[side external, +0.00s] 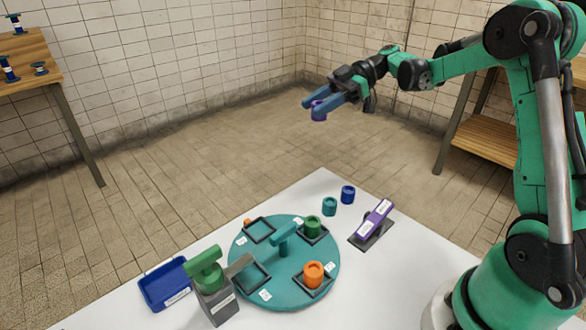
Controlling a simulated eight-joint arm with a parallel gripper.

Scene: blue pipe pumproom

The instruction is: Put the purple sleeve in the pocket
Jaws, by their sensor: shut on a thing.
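My gripper (317,102) is high above the floor beyond the far edge of the table, with its blue fingers shut on the purple sleeve (319,112). The fingers hide part of the sleeve. A teal round plate (285,292) on the table carries square dark-framed pockets. The back-left pocket (260,230) and the front-left pocket (252,276) look empty. A green sleeve (313,227) stands in the back-right pocket, and an orange sleeve (313,274) stands in the front-right pocket. A teal handle (286,237) rises from the plate's middle. Small labels on the plate are unreadable.
A teal sleeve (329,206) and a blue sleeve (348,194) stand behind the plate. A purple labelled block on a dark stand (374,222) is to the right. A green-topped grey device (212,290) and blue tray (167,284) are left. The front-right tabletop is clear.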

